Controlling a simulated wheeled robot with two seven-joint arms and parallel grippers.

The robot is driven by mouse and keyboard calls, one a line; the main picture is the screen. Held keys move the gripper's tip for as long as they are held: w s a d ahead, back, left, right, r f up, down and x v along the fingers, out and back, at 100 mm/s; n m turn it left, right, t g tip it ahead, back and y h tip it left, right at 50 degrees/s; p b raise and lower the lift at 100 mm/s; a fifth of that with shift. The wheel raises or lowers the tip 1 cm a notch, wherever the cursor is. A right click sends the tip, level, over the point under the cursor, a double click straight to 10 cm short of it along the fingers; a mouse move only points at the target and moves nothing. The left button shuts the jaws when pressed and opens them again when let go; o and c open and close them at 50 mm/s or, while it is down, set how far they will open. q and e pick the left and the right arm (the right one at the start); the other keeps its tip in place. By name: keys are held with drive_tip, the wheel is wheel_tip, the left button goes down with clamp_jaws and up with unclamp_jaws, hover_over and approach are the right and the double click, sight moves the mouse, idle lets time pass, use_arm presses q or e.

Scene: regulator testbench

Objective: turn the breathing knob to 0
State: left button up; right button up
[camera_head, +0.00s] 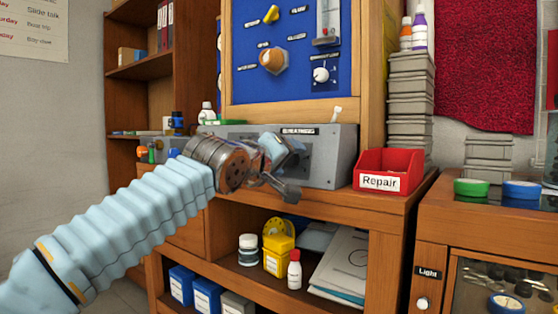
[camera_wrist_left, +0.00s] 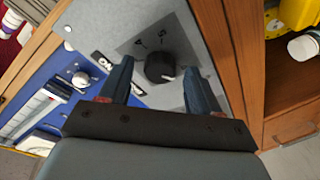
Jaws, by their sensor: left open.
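The grey box (camera_head: 325,160) labelled "BREATHING" stands on the wooden bench below the blue panel. My left gripper (camera_head: 284,170) is in front of the box and hides the knob in the head view. In the left wrist view, my left gripper (camera_wrist_left: 158,78) is open, with one finger on each side of the knob. I cannot tell whether the fingers touch it. My right gripper is not in view.
A red "Repair" bin (camera_head: 385,172) stands just right of the box. The blue panel (camera_head: 290,75) with knobs rises behind. Stacked grey trays (camera_head: 411,105) stand at the right. A shelf below holds a yellow container (camera_head: 278,256) and bottles.

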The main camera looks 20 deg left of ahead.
use_arm(q)
drive_tip(key=f+v, duration=0.1)
drive_tip(key=v, duration=1.2)
drive_tip(key=shift+s+r+b, duration=0.35)
drive_tip(key=shift+r+b, duration=0.05)
drive_tip(key=shift+r, duration=0.05)
